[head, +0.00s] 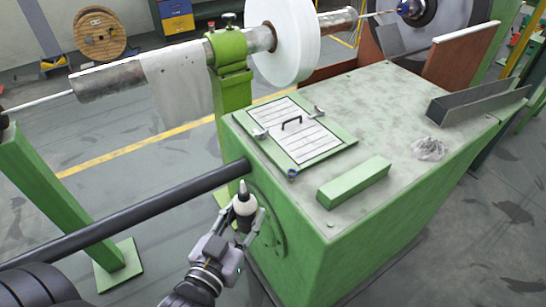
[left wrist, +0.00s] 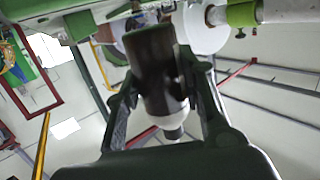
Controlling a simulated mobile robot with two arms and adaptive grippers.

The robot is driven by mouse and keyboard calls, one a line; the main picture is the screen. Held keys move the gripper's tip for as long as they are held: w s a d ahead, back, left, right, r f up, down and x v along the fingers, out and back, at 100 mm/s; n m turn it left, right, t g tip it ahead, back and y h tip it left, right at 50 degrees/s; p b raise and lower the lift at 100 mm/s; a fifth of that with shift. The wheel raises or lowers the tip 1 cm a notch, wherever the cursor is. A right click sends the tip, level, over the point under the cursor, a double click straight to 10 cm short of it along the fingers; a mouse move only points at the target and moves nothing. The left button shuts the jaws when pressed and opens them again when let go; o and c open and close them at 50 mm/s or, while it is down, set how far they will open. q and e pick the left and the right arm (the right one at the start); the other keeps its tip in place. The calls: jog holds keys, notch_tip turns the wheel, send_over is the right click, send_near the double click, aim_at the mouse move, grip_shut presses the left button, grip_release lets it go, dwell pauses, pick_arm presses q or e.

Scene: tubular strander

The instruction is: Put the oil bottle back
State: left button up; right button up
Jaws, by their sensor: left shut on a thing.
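In the left wrist view the bottle (left wrist: 152,65) shows as a dark cylinder with a white part, between the two fingers of my left gripper (left wrist: 160,85). My right gripper is not in view.
On the housing top are a hatch (head: 298,130) with a handle, a green block (head: 353,182), a crumpled rag (head: 428,149) and a grey channel-shaped tray (head: 470,105). Bare room lies between them. A dark horizontal bar (head: 150,208) runs to the housing just left of the gripper.

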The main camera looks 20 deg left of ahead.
pick_arm(q)
jog(key=w+d+r+m+g+h, duration=0.1)
jog(key=d+m+h, duration=0.1)
jog(key=d+h, duration=0.1)
jog(key=w+d+r+m+g+h, duration=0.1)
jog(key=w+d+m+h, duration=0.1)
jog(key=d+m+h, duration=0.1)
jog(key=w+d+r+m+g+h, duration=0.1)
jog(key=w+d+m+g+h, duration=0.1)
jog(key=d+m+h, duration=0.1)
jog(key=shift+w+d+r+h, duration=0.15)
jog(key=shift+d+r+h, duration=0.05)
jog(key=shift+d+h, duration=0.75)
jog(key=w+d+m+g+h, duration=0.1)
jog(key=d, duration=0.1)
jog(key=d+r+m+g+h, duration=0.1)
jog(key=d+m+g, duration=0.1)
jog(key=w+d+m+g+h, duration=0.1)
jog(key=d+g+h, duration=0.1)
jog(key=shift+w+r+m, duration=0.3)
jog(key=shift+r, duration=0.05)
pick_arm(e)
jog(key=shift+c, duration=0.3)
